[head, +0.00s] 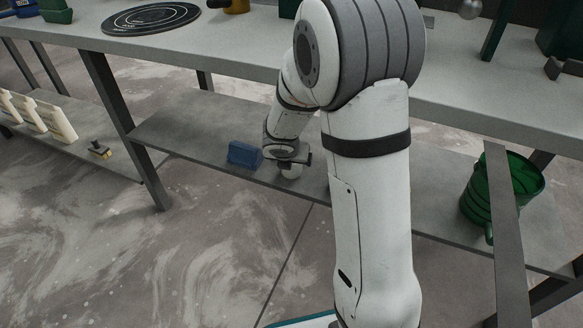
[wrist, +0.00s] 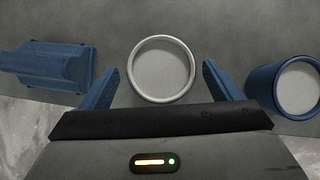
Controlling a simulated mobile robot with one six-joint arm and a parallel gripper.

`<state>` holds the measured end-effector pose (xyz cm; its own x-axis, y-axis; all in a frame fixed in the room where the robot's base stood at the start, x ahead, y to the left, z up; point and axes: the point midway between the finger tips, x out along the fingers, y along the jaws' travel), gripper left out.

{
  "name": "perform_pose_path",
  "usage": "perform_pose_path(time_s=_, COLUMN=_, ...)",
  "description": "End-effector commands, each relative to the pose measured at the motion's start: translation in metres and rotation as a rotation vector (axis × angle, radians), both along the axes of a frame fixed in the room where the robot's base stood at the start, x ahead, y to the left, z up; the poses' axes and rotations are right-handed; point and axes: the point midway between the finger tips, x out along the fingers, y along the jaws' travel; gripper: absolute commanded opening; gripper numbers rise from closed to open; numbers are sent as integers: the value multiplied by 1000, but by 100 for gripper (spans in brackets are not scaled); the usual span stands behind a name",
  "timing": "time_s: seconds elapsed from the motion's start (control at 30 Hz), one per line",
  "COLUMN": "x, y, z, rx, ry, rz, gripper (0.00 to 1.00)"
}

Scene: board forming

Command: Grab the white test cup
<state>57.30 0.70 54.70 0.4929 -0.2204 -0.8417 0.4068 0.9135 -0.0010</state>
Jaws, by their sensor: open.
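The white test cup (wrist: 162,70) stands upright on the grey shelf, seen from above in the wrist view as a round white rim with a pale inside. In the wrist view my gripper (wrist: 160,76) is open, with one blue finger on each side of the cup. Gaps show between the fingers and the rim. I cannot tell the fingers' exact height against the cup.
A blue block-like holder (wrist: 48,66) lies left of the cup; it also shows in the head view (head: 244,153). A blue cup (wrist: 290,88) stands close to the right finger. The lower shelf (head: 190,135) lies under a tabletop (head: 230,45). A green bucket (head: 488,190) stands right.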

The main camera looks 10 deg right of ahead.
Motion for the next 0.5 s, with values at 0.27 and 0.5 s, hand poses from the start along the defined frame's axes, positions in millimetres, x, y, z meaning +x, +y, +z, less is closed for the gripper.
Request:
perform_pose_path(time_s=0.27, x=14, y=-9, z=-25, rx=0, ry=-1, rz=-7, gripper=85)
perform_pose_path(time_s=0.5, x=14, y=-9, z=-24, rx=0, ry=0, rz=-8, gripper=77)
